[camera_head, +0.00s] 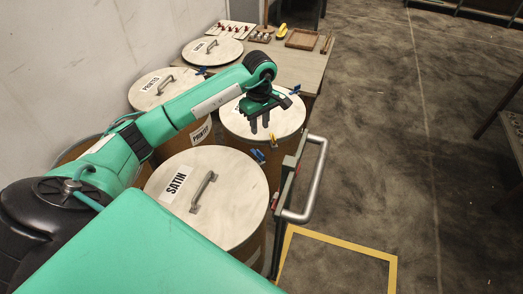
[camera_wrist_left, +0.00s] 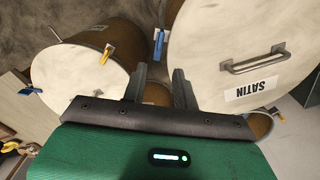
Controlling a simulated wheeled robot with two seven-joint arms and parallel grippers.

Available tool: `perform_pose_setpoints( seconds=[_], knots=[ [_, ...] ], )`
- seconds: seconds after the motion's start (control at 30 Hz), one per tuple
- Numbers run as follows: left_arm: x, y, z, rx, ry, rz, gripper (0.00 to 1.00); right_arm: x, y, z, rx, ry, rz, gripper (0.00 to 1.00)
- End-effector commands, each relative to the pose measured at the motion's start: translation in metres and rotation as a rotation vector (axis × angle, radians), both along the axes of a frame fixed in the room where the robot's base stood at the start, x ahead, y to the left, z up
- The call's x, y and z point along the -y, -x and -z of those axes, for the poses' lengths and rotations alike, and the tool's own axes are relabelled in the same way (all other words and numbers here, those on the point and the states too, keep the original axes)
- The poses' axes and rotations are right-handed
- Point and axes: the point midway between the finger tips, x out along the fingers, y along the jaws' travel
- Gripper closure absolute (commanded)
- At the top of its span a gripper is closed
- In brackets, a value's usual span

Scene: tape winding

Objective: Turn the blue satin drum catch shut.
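The satin drum (camera_head: 225,225) stands in the foreground with a pale lid, a metal handle and a SATIN label. It fills the upper right of the left wrist view (camera_wrist_left: 220,35). Its blue catch (camera_head: 258,156) is at the lid's upper right rim; in the left wrist view the blue catch (camera_wrist_left: 158,43) sticks up at the lid's left edge. I cannot tell how far it is turned. My left gripper (camera_head: 260,125) is open and empty, fingers down over the middle drum's lid (camera_head: 285,115), apart from the blue catch. My right gripper is not in view.
A yellow catch (camera_head: 273,140) on the middle drum is close to the blue catch. A metal rail (camera_head: 315,180) stands right of the satin drum. A table (camera_head: 300,70) holds small trays.

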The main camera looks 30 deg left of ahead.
Motion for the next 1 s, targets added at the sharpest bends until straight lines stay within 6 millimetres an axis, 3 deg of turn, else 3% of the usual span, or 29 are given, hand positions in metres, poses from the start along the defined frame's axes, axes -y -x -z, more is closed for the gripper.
perform_pose_setpoints(
  seconds=[0.3, 0.5, 0.7, 1.0],
  knots=[
    [0.001, 0.002, 0.069, -0.006, 0.002, 0.0, 0.71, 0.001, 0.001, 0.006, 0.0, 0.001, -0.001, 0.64],
    [0.001, 0.001, 0.102, -0.003, 0.003, 0.0, 0.71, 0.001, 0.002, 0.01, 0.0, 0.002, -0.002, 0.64],
    [0.001, 0.001, 0.118, -0.001, 0.002, 0.0, 0.71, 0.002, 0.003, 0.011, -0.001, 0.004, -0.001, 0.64],
    [0.0, 0.0, 0.12, 0.0, 0.001, 0.001, 0.71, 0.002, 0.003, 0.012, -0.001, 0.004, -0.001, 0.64]
  ],
)
